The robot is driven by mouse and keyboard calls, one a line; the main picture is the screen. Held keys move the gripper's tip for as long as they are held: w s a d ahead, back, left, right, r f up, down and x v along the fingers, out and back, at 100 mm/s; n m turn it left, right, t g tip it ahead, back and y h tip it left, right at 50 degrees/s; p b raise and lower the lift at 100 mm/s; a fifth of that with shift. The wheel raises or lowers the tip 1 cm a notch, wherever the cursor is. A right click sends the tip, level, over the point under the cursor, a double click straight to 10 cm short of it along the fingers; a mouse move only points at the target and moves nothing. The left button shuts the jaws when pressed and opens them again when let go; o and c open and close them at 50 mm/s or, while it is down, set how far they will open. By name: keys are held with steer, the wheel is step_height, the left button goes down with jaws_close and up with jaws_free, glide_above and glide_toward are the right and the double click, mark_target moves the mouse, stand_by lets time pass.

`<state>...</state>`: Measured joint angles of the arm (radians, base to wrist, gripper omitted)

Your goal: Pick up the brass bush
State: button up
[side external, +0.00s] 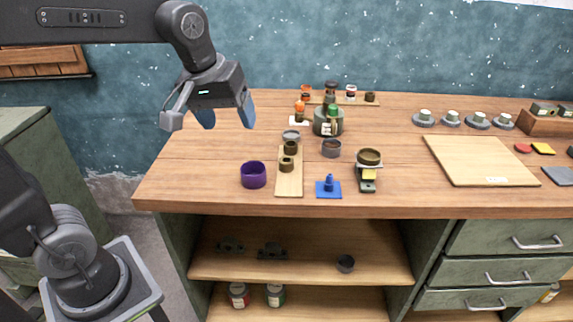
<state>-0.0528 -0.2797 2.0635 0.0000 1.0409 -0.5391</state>
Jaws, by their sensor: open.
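Two small dark brass-coloured bushes stand on a narrow wooden board (290,188) near the left of the bench: a rear one (291,147) and a front one (286,164). I cannot tell from this view which is the brass bush meant. A wider brass-brown ring or bowl (369,157) sits on a small scale-like stand (367,184) to the right. My gripper (226,116) is open and empty, with its blue fingers apart, above the bench's left part. It is up and left of the board and touches nothing.
A purple cup (253,175) stands left of the board. A pale flat board (480,160) lies farther right. The bench's left end is clear.

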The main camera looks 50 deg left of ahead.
steer(key=w+a+f+n+g, duration=0.25)
steer(key=w+n, duration=0.35)
steer(key=w, duration=0.5)
steer(key=n+g, duration=0.1)
steer(key=n, duration=0.5)
glide_above(286, 161)
step_height(286, 161, down, 7)
steer(key=f, duration=0.9)
steer(key=d+f, duration=0.1)
steer(key=f, duration=0.3)
steer(key=shift+s+f, duration=0.15)
steer(key=shift+s, duration=0.2)
steer(key=shift+c, duration=0.3)
steer(key=c, duration=1.1)
